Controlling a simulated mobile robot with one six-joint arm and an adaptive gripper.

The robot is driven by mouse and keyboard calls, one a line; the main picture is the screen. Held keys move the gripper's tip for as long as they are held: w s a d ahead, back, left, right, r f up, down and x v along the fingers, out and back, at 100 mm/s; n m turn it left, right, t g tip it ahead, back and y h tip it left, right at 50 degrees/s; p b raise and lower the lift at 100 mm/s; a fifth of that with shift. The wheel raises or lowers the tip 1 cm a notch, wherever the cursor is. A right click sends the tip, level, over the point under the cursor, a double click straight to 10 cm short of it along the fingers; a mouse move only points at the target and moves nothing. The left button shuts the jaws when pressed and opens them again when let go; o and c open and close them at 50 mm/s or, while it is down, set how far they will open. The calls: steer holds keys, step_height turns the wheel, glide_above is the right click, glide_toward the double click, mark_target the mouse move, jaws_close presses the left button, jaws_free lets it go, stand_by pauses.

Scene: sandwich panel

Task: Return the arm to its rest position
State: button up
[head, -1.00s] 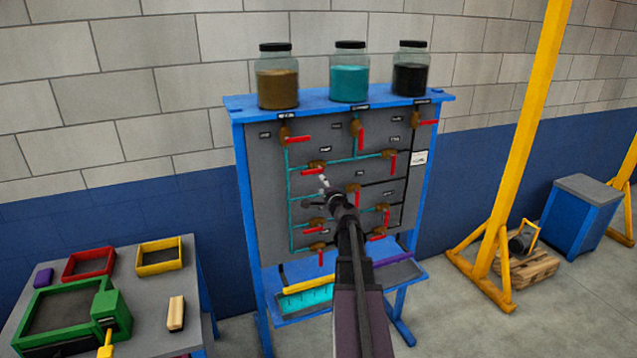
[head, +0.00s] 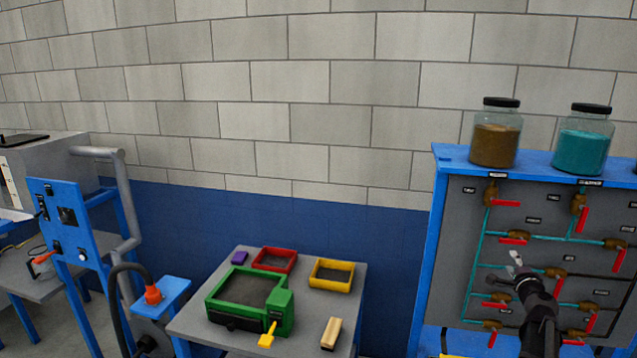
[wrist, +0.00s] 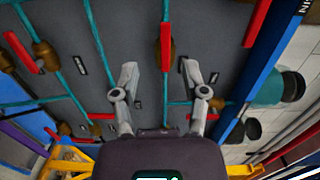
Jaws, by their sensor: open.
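My gripper (head: 517,262) is in front of the grey valve panel (head: 455,215) at the right of the head view. In the wrist view my gripper (wrist: 158,76) has its two fingers spread apart, with nothing held between them. A red valve handle (wrist: 165,47) on a brass valve shows beyond and between the fingertips. Whether the fingers touch the handle cannot be told, but they look apart from it. My arm reaches up from the lower right of the head view. The panel's right part is out of the head view.
Jars of brown (head: 495,140) and teal (head: 582,143) contents stand on the panel's top shelf. A grey table (head: 190,325) left of the panel holds a green box (head: 222,312), red and yellow trays. A blue machine (head: 60,215) stands at far left.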

steer(key=a+f+n+g+y+b, duration=0.1)
steer(key=a+f+n+g+y, duration=0.35)
steer(key=a, duration=1.05)
steer(key=a+f+n+g+y+b, duration=0.15)
steer(key=a+f+n+y, duration=0.5)
steer(key=a, duration=0.85)
steer(key=s+a+f+n+g+h+b, duration=0.1)
steer(key=s+a+f+n+g+h, duration=0.2)
steer(key=s+a+f+n+g, duration=0.1)
steer(key=s+a+f+n+g+h+b, duration=0.1)
steer(key=s+a+f+n+g+h, duration=0.2)
steer(key=s+a, duration=0.7)
steer(key=s+f+n+g, duration=0.2)
steer(key=s+f+g, duration=0.1)
steer(key=f+g, duration=0.1)
steer(key=shift+a+f+n, duration=0.25)
steer(key=shift+f+n, duration=0.05)
steer(key=shift+f, duration=0.25)
